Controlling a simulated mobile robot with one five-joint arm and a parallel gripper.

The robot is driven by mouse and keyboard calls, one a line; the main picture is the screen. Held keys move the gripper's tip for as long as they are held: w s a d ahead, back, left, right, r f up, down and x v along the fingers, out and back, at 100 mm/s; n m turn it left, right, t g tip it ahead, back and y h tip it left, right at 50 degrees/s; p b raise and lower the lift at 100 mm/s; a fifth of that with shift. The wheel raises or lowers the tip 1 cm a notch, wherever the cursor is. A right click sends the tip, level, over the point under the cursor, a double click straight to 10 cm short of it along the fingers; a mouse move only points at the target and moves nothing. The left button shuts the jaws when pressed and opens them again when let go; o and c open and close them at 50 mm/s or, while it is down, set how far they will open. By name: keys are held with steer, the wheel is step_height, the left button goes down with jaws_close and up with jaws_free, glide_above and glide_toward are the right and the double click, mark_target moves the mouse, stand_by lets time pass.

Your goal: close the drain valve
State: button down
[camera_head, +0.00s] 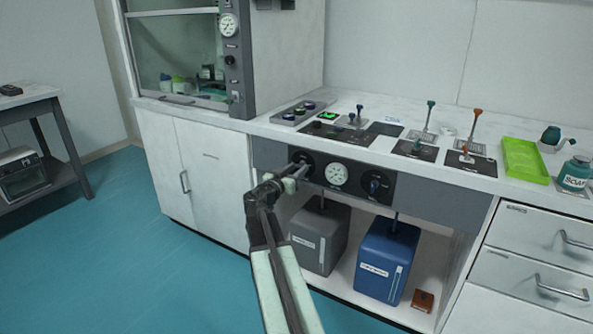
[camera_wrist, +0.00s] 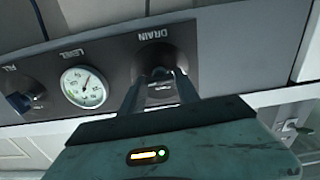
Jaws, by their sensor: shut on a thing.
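The drain valve (camera_head: 303,158) is a black knob at the left end of the dark panel under the counter edge. In the wrist view, the drain valve (camera_wrist: 157,54) sits beneath the word DRAIN, partly hidden by my fingers. My gripper (camera_head: 300,172) reaches the panel from the front, and its fingertips are at the knob. In the wrist view, my gripper (camera_wrist: 160,76) has one finger on each side of the knob's grip and is shut on it. The exact angle of the handle is hard to read.
A round level gauge (camera_head: 337,175) and the fill valve (camera_head: 376,184) share the panel. Below stand a grey container (camera_head: 318,240) and a blue container (camera_head: 388,262). The counter above holds several levers and a green tray (camera_head: 525,160). The floor at left is clear.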

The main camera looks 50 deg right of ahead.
steer(key=shift+n, duration=8.6)
steer(key=c, duration=0.9)
jaws_free()
steer(key=shift+a, duration=0.1)
